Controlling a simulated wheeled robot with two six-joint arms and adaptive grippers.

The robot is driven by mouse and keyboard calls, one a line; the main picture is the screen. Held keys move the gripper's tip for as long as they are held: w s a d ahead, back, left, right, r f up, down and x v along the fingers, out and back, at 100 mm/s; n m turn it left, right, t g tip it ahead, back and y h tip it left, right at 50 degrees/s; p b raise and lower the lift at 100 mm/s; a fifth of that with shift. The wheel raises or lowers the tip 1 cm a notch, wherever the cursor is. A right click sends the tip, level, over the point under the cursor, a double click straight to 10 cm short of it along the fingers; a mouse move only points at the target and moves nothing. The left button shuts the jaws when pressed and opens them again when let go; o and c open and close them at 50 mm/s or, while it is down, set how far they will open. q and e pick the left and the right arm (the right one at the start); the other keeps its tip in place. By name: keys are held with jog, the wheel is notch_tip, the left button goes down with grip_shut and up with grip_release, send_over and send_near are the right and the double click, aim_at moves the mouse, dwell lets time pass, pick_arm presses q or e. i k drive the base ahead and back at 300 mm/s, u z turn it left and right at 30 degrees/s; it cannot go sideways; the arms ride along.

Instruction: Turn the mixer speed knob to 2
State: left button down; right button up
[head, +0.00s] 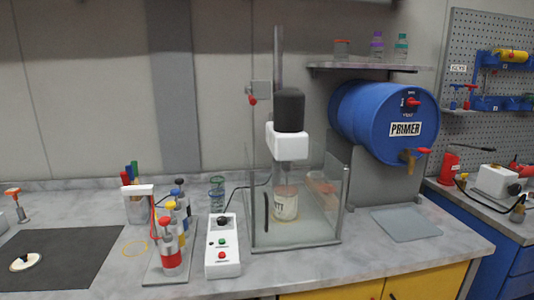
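The mixer (287,138), with a black motor top and a white body, hangs on a metal stand above a labelled can (285,205) inside a clear-walled enclosure (331,232). A white control box (221,268) lies on the bench left of the enclosure. It has a black knob (222,220) near its far end, with a green button (222,242) and a red button (221,255) nearer the front. The knob's pointer and scale numbers are too small to read. Neither of my grippers is in view.
A rack of small bottles (172,250) stands close left of the control box. A pen holder (137,208) and a dark mat (62,257) are farther left. A blue primer drum (385,118) is at the right. Air above the control box is clear.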

aim_at(222, 221)
jog(key=z, duration=1.4)
jog(key=k, duration=0.85)
jog(key=u, duration=1.25)
jog(key=i, duration=0.5)
